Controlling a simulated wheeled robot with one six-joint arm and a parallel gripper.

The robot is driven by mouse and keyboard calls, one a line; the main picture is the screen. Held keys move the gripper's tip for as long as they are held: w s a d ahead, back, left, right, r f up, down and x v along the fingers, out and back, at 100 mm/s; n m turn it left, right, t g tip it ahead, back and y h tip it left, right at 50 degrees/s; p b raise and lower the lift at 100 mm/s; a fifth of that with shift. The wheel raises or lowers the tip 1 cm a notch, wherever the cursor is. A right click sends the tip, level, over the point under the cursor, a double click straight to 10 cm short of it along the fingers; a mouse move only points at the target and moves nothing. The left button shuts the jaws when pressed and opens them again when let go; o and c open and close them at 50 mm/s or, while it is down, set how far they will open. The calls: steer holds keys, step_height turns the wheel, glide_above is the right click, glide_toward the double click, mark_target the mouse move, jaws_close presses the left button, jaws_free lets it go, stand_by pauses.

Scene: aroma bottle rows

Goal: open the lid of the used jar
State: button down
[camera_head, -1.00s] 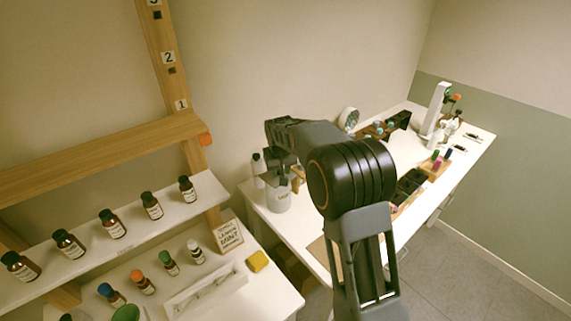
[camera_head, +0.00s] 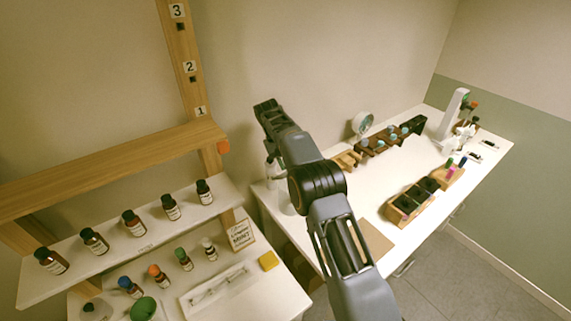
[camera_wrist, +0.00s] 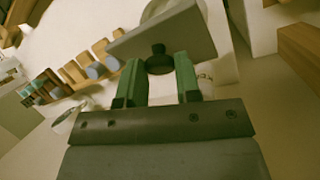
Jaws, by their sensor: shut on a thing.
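In the wrist view, the green fingers of my gripper (camera_wrist: 160,62) are closed around a black knob (camera_wrist: 158,62) on a flat grey lid (camera_wrist: 185,33). The lid lies across the fingertips. A pale round form (camera_wrist: 172,9), which looks like the used jar, shows behind it. I cannot tell whether the lid touches it. In the head view, my forearm rises over the back left corner of the far table, and the jar (camera_head: 286,204) is mostly hidden behind my arm.
At left, several brown bottles stand on a shelf (camera_head: 110,240) beside a wooden post (camera_head: 185,60).

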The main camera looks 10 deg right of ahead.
steer(key=shift+w+a, duration=0.1)
steer(key=shift+w, duration=0.05)
stand_by(0.4)
steer(key=c, duration=0.8)
jaws_free()
steer(key=shift+r, duration=0.15)
step_height(320, 180, up, 2)
steer(key=shift+r, duration=0.25)
steer(key=shift+s+r+b, duration=0.25)
steer(key=shift+b, duration=0.5)
steer(key=s+d+r+b, duration=0.2)
steer(key=s+r+b, duration=0.4)
steer(key=s+r, duration=0.3)
steer(key=s, duration=0.4)
steer(key=shift+s+r+b, duration=0.2)
steer(key=shift+r+b, duration=0.15)
steer(key=shift+r, duration=0.05)
